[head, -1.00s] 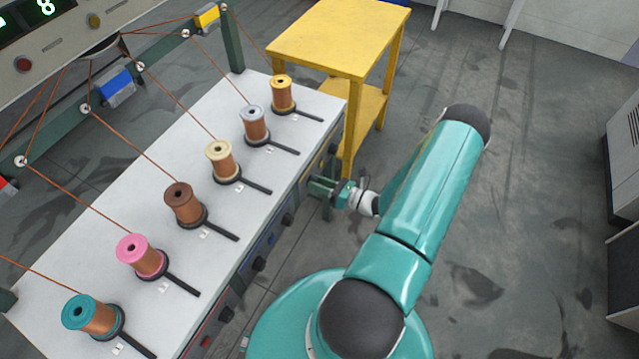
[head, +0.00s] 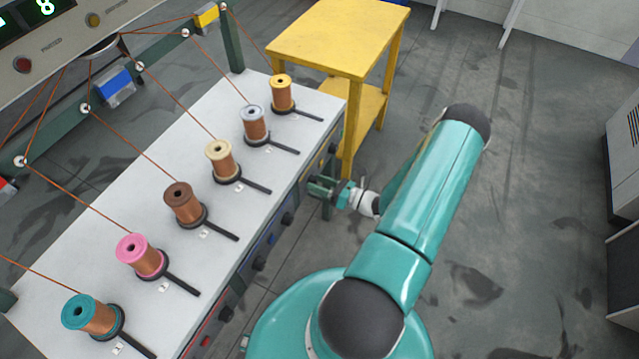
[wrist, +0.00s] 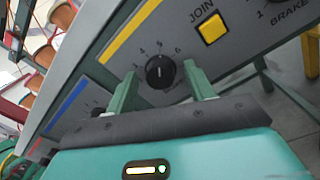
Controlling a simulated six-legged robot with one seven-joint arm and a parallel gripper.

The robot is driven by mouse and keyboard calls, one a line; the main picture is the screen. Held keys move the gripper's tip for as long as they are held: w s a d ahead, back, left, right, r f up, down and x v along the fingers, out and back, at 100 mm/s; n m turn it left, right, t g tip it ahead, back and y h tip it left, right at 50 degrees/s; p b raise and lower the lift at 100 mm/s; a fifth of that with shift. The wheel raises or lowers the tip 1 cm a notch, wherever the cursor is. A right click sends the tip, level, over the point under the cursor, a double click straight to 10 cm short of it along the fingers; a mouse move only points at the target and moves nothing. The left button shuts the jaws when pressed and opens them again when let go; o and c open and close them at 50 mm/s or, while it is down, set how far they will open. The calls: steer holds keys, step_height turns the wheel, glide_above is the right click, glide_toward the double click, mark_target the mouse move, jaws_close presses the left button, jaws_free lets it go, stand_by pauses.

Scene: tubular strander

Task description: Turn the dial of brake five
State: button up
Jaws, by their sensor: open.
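A round black dial (wrist: 160,72) with a pale pointer mark sits on the grey front panel in the wrist view. The numerals 4, 5 and 6 show around its upper side. Its brake label is hidden or out of frame, so I cannot read which brake it is. My gripper (wrist: 162,78) is open, with one green finger on each side of the dial in the picture. I see no clear contact between fingers and dial. In the head view my gripper (head: 322,187) is at the bench's front face, near its far end, and covers the dial there.
A yellow button (wrist: 211,28) marked JOIN is right of the dial. Another dial (wrist: 276,11) stands further right. The white bench top (head: 150,245) carries several wire spools. A yellow table (head: 340,38) stands close behind my gripper. Open floor (head: 520,200) lies to the right.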

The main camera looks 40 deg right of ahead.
steer(key=v, duration=1.3)
steer(key=shift+s, duration=0.3)
steer(key=shift+d, duration=0.1)
